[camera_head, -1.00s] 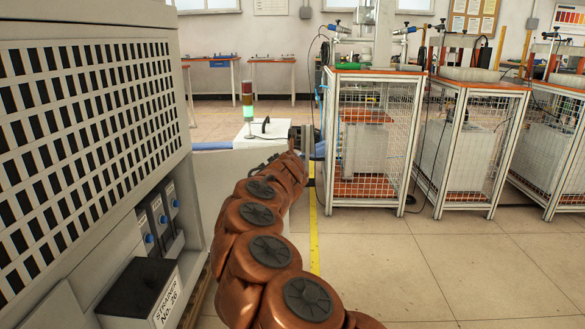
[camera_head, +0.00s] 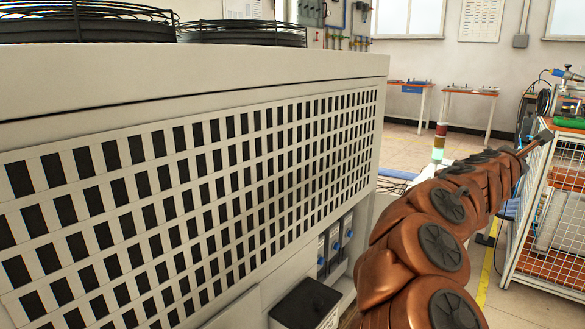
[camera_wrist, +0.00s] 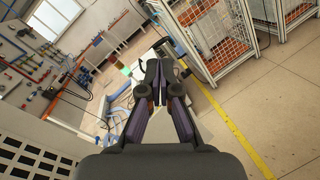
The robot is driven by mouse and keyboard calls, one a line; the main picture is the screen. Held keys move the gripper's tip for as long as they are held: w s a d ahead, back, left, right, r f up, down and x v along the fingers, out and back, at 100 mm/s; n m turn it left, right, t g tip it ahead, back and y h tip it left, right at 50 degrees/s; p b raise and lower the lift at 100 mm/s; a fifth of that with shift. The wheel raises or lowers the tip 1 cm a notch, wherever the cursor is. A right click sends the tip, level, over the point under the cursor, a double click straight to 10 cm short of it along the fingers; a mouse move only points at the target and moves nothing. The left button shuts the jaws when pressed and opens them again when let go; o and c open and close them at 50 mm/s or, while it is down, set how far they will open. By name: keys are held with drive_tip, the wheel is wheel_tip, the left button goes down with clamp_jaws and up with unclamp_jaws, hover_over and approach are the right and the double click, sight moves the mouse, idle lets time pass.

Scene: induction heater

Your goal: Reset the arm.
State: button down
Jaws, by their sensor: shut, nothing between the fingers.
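My gripper (camera_wrist: 158,85) shows in the wrist view, pointing away from the camera. Its fingers are together, with nothing between them. It is over the floor, with a yellow floor line to its right in the picture. In the head view my copper-coloured arm reaches from the lower right up toward the wire cage. The gripper itself cannot be made out clearly there.
A large grey cabinet with a slotted panel (camera_head: 190,200) fills the left of the head view, close to my arm. A wire-mesh cage (camera_head: 555,200) stands at the right. A signal light (camera_head: 439,140) and work tables (camera_head: 468,95) are farther back. Tiled floor (camera_wrist: 285,125) is open at right in the wrist view.

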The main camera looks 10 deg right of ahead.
drive_tip(key=s+a+r+m+g+y+p, duration=0.1)
drive_tip(key=s+a+r+m+g+p, duration=0.5)
drive_tip(key=s+r+m+p, duration=0.75)
drive_tip(key=s+a+f+m+g+y+p, duration=0.1)
drive_tip(key=s+a+f+y+p, duration=0.1)
drive_tip(key=s+a+y+p, duration=0.2)
drive_tip(key=s+a+f+m+g+y+p, duration=0.1)
drive_tip(key=s+a+y+p, duration=0.4)
drive_tip(key=a, duration=1.6)
drive_tip(key=s+a+f+m+g+y+p, duration=0.1)
drive_tip(key=s+a+f+y+p, duration=0.3)
drive_tip(key=s+a+p, duration=0.7)
drive_tip(key=s+a+g+y, duration=0.1)
drive_tip(key=s+a, duration=0.1)
drive_tip(key=s, duration=0.1)
drive_tip(key=shift+s+f+m+g+p, duration=0.15)
drive_tip(key=shift+f+m+g+p, duration=0.15)
drive_tip(key=shift+m+g, duration=0.1)
drive_tip(key=shift+d, duration=0.1)
